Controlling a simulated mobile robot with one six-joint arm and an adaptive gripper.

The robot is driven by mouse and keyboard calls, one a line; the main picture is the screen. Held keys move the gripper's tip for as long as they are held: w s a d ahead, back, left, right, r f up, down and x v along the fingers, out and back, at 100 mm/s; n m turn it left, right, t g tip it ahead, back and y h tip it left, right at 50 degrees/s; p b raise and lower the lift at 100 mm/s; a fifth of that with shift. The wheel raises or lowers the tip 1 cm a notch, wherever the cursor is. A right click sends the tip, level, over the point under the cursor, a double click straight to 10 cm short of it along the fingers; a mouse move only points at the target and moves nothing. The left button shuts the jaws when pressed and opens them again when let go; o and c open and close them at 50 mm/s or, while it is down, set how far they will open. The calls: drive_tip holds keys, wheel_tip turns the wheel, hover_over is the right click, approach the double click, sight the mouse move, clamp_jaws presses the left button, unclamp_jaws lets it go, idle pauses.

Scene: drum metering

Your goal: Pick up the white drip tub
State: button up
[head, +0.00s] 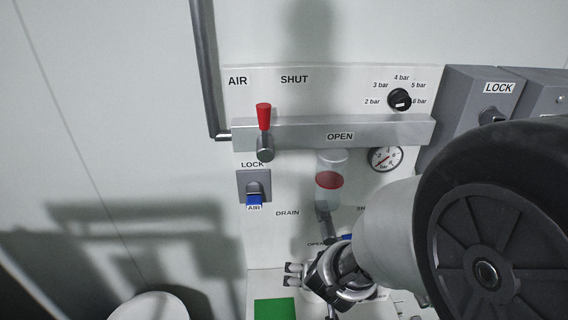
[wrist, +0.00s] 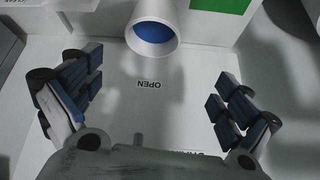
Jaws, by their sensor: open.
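A white, round-mouthed tub (wrist: 172,40) with blue inside shows at the top of the wrist view, cut off by the frame edge. It looks like the drip tub. In the head view I cannot make it out clearly; my gripper and arm cover that area. My gripper (wrist: 155,100) is open in the wrist view, its two dark-padded fingers wide apart with nothing between them. The tub lies beyond the fingers, apart from them. In the head view my gripper (head: 291,275) is low in front of the panel, beside the green pad.
A green pad (head: 275,308) lies on the ledge; it also shows in the wrist view (wrist: 222,4). The panel carries a red-handled valve (head: 264,117), a grey bar (head: 375,132), a sight glass (head: 332,165), a gauge (head: 385,158) and a black knob (head: 399,99). Grey LOCK boxes (head: 485,85) stand right.

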drive_tip(key=f, duration=0.1)
drive_tip(key=b, duration=0.1)
hover_over(311, 296)
drive_tip(key=d, duration=0.2)
wheel_tip(311, 296, down, 10)
drive_tip(key=shift+h, duration=0.3)
drive_tip(key=shift+w+a+r+b+x, duration=0.15)
drive_tip(key=shift+b+x, duration=0.25)
drive_tip(key=shift+x, duration=0.6)
drive_tip(key=shift+w+r+b+x, duration=0.1)
drive_tip(key=shift+w+b+x, duration=0.2)
drive_tip(key=shift+x, duration=0.75)
drive_tip(key=shift+w+a+r+b+x, duration=0.15)
drive_tip(key=shift+b+x, duration=0.3)
drive_tip(key=shift+x, duration=0.55)
drive_tip(key=shift+d+f, duration=0.1)
drive_tip(key=c, duration=1.1)
